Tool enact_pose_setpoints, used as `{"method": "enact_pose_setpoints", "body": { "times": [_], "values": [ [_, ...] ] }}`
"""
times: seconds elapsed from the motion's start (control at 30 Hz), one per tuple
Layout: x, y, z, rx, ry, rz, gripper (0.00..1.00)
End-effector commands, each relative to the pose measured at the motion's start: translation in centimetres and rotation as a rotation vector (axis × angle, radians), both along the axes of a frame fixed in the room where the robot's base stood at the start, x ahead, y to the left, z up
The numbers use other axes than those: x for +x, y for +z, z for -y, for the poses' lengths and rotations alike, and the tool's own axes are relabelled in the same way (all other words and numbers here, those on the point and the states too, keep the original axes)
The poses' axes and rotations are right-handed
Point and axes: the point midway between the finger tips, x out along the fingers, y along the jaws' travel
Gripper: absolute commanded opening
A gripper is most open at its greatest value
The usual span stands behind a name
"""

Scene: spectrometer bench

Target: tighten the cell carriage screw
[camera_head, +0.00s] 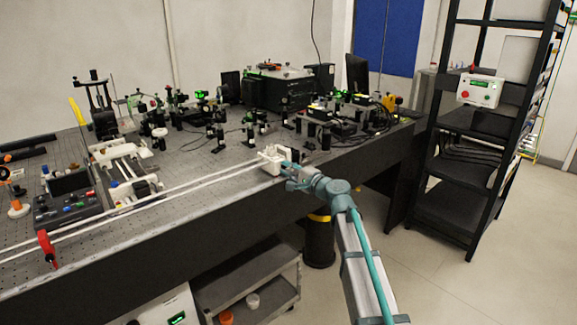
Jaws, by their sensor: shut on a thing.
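A small white carriage block (269,157) sits near the front edge of the optical bench, at the right end of two long pale rails (150,205). My gripper (287,171) is at the right side of this block, reaching in from the lower right. Its fingers are closed at the block's side, on what appears to be the cell carriage screw. The screw itself is hidden by the fingers and too small to make out.
A control box with coloured buttons (66,205) and a white stage (125,165) are at left. Optics mounts crowd the bench behind the block. A black rack (470,170) stands right; a grey cart (245,290) is below.

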Motion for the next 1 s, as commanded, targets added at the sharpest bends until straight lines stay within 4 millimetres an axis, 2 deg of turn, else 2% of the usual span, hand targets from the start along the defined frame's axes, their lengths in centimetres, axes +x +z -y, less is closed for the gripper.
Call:
{"method": "enact_pose_setpoints", "body": {
  "times": [0.3,0.8,0.83,0.97,1.0],
  "values": [
    [-0.01,-0.01,0.03,0.084,-0.001,-0.088,0.00],
    [-0.01,-0.08,0.03,0.097,-0.001,-0.102,0.00],
    [-0.01,-0.08,0.03,0.097,-0.001,-0.102,0.18],
    [0.00,-0.07,0.03,0.097,0.000,-0.102,0.40],
    [-0.01,-0.06,0.02,0.097,0.000,-0.102,0.42]
  ]
}}
